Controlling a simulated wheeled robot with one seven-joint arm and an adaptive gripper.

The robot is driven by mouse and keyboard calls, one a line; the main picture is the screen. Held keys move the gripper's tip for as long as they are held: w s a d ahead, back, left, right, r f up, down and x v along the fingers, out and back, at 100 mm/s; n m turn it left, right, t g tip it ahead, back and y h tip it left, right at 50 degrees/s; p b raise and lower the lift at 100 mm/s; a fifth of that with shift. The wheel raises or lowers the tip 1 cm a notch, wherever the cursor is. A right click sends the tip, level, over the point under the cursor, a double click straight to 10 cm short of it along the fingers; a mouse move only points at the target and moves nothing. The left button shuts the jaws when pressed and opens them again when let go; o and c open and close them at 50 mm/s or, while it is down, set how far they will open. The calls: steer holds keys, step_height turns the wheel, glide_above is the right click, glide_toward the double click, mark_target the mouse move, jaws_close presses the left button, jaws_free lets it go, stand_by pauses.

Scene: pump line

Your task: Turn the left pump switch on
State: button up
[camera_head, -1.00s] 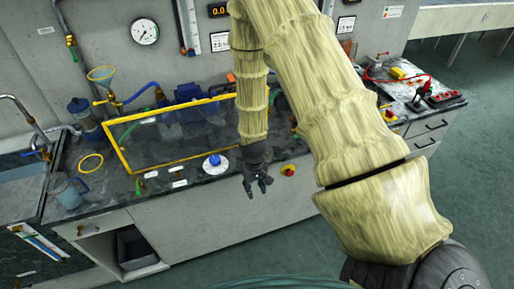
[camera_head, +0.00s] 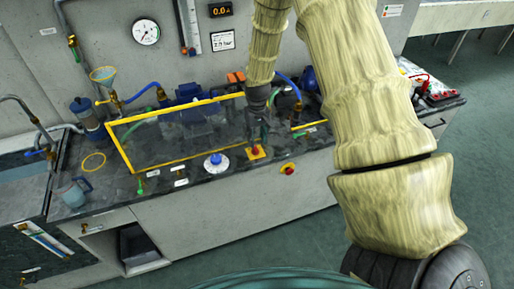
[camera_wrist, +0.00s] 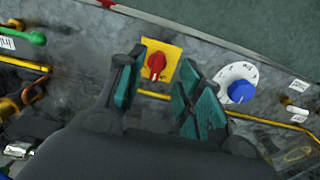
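A red rotary switch on a square yellow plate (camera_head: 255,151) sits on the dark bench top, right of a blue knob on a white dial (camera_head: 216,161). In the wrist view the red switch (camera_wrist: 157,66) shows in the gap between my fingers, and the blue knob (camera_wrist: 240,92) is to the right. My gripper (camera_wrist: 158,82) is open and empty, with teal finger pads. In the head view my gripper (camera_head: 262,132) hangs just behind the yellow plate. I see no clear contact with the switch. A second red knob on yellow (camera_head: 288,169) is at the bench's front edge.
A yellow frame (camera_head: 127,153) surrounds the blue pump (camera_head: 190,93) at left. Hoses and another blue unit (camera_head: 308,78) stand behind my gripper. A blue jug (camera_head: 72,192) is at far left. The front strip of the bench is mostly clear.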

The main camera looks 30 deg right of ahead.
mark_target(257, 151)
steer(key=shift+f+p, duration=1)
steer(key=shift+f, duration=2.35)
steer(key=shift+c, duration=0.2)
jaws_close()
